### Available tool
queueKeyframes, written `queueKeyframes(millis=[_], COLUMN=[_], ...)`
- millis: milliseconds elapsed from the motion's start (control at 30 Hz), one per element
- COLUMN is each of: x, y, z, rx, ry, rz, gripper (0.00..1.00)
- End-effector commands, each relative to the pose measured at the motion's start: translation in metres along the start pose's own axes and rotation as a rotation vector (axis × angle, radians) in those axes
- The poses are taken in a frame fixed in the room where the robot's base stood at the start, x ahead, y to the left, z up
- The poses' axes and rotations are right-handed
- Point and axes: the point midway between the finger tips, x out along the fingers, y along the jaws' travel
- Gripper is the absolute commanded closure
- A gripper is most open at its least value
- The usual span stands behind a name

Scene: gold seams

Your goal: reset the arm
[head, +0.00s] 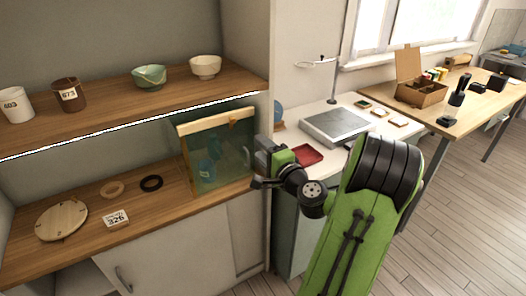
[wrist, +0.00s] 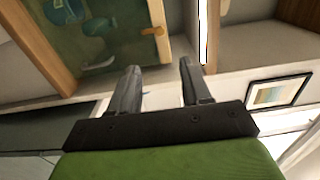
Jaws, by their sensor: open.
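My arm is green and black and reaches up from the bottom of the head view. My gripper (head: 262,172) is beside the right end of the lower shelf, close to a wood-framed glass door (head: 218,150). In the wrist view my gripper (wrist: 158,75) shows two grey fingers spread apart with nothing between them. The glass door (wrist: 90,30) fills the upper left there, with a wooden knob on its frame. Teal items show dimly behind the glass.
The upper shelf (head: 120,110) holds cups and bowls. The lower shelf (head: 150,205) holds a round wooden disc (head: 62,219), two rings and a number card (head: 116,219). A white table with a grey device (head: 337,125) and red tray (head: 307,155) stands right. Floor at right is clear.

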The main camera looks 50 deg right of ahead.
Motion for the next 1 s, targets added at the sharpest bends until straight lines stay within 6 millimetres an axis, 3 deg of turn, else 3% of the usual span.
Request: queueKeyframes(millis=[333, 400, 467, 567, 600, 700, 800, 900, 1000], x=[0.001, 0.002, 0.007, 0.011, 0.006, -0.027, -0.079, -0.136, -0.191], y=[0.000, -0.002, -0.006, -0.015, -0.018, -0.023, -0.033, -0.053, -0.077], z=[0.000, 0.008, 0.030, 0.105, 0.141, 0.221, 0.265, 0.280, 0.273], rx=[0.000, -0.018, -0.074, -0.273, -0.387, -0.710, -1.016, -1.274, -1.450], ry=[-0.001, -0.021, -0.082, -0.285, -0.388, -0.643, -0.830, -0.940, -0.996], rz=[0.001, 0.010, 0.037, 0.134, 0.185, 0.320, 0.434, 0.522, 0.586], gripper=[0.52, 0.52, 0.52, 0.52, 0.52, 0.52, 0.52, 0.52, 0.52])
